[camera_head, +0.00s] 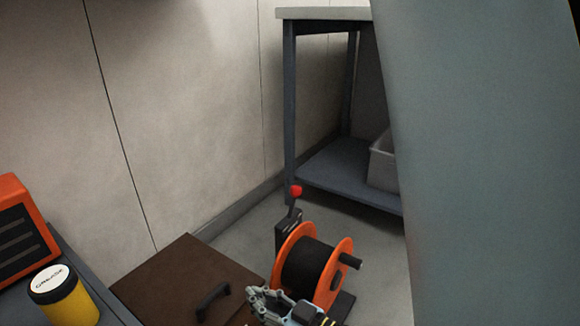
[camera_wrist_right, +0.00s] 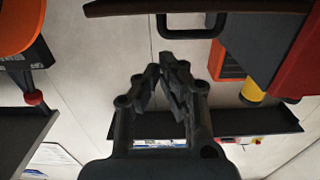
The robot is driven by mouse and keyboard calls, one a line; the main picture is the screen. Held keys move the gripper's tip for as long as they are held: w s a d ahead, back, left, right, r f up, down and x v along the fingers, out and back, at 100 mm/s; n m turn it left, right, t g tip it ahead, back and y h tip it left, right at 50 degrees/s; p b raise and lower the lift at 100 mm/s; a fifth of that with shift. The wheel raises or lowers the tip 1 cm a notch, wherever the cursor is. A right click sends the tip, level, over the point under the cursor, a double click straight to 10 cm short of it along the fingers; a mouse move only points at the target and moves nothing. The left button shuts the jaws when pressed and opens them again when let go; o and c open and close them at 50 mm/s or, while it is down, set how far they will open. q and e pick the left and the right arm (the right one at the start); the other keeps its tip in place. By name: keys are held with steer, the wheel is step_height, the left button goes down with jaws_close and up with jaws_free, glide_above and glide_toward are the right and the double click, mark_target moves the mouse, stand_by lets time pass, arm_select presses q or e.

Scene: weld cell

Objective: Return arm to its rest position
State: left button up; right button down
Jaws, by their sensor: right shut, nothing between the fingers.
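My right gripper (camera_head: 262,298) shows at the bottom of the head view, in front of a cable reel and to the right of a black handle. In the right wrist view the right gripper (camera_wrist_right: 166,70) has its fingertips together, with nothing between them. The rest of the right arm is mostly cut off by the lower edge of the head view. My left gripper is in neither view.
An orange reel (camera_head: 283,262) with black winding stands beside a red-knobbed lever (camera_head: 295,191). A brown lid (camera_head: 165,285) has a black handle (camera_head: 213,299). A yellow grease jar (camera_head: 70,302) and orange box (camera_head: 22,240) are left. A workbench (camera_head: 290,110) stands behind.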

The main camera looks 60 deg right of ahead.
steer(key=s+f, duration=0.2)
steer(key=s, duration=0.4)
steer(key=shift+s+a+f, duration=0.15)
steer(key=shift+s+f, duration=0.1)
steer(key=shift+s, duration=0.1)
